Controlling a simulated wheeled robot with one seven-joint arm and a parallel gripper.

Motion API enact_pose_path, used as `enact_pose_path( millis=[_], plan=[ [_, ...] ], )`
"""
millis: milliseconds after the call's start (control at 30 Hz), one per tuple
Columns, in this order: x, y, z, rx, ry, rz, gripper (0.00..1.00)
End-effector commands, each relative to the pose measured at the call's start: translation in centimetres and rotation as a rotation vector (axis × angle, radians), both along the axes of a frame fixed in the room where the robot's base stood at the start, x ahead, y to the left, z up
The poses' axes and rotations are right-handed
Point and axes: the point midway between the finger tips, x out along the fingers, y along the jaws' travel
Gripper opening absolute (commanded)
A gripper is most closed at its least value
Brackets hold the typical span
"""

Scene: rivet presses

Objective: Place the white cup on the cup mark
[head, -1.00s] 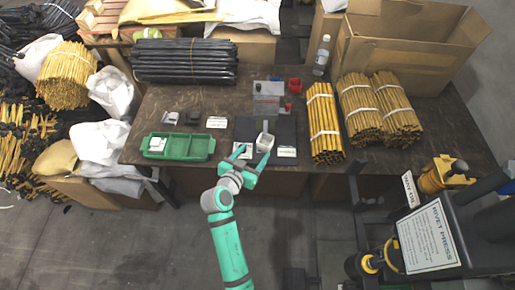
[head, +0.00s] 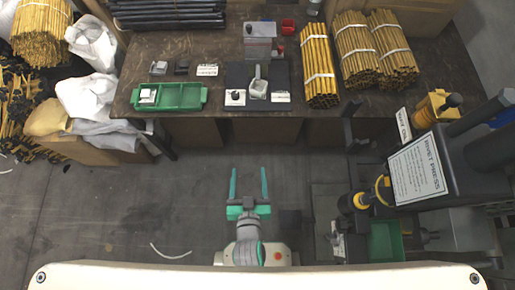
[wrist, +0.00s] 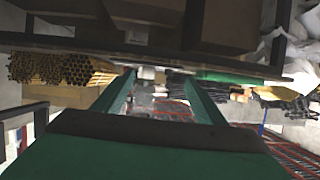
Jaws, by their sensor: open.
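A small pale cup-like piece (head: 258,90), possibly the white cup, stands upright on a dark mat (head: 281,76) near the table's front edge. A whitish piece with a dark knob (head: 235,97) stands to its left on the mat. A small white label (head: 281,97) lies to its right; its text is too small to read. I cannot make out the cup mark. My gripper (head: 249,172) is open and empty, over the floor in front of the table and apart from everything on it. Its fingers also show apart in the wrist view (wrist: 162,95).
A green tray (head: 182,97) with a whitish piece stands at the left of the table (head: 215,40). A grey device (head: 262,40) and red bin (head: 288,25) are behind the mat. A rivet press (head: 415,165) stands front right.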

Motion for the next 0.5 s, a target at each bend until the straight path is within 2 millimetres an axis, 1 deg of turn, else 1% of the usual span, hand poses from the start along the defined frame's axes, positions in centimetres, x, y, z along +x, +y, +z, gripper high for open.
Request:
enact_pose_path(
  millis=[33, 200, 333, 400, 500],
  plan=[
    [-1.9, -0.3, 0.7, 0.002, -0.006, 0.002, 0.65],
    [-6.6, -1.3, 4.3, 0.001, -0.062, 0.003, 0.65],
    [-9.2, -2.1, 7.1, -0.005, -0.102, -0.009, 0.65],
    [-10.2, -2.4, 8.3, -0.01, -0.12, -0.018, 0.65],
    [-11.0, -2.8, 9.5, -0.016, -0.137, -0.028, 0.65]
  ],
)
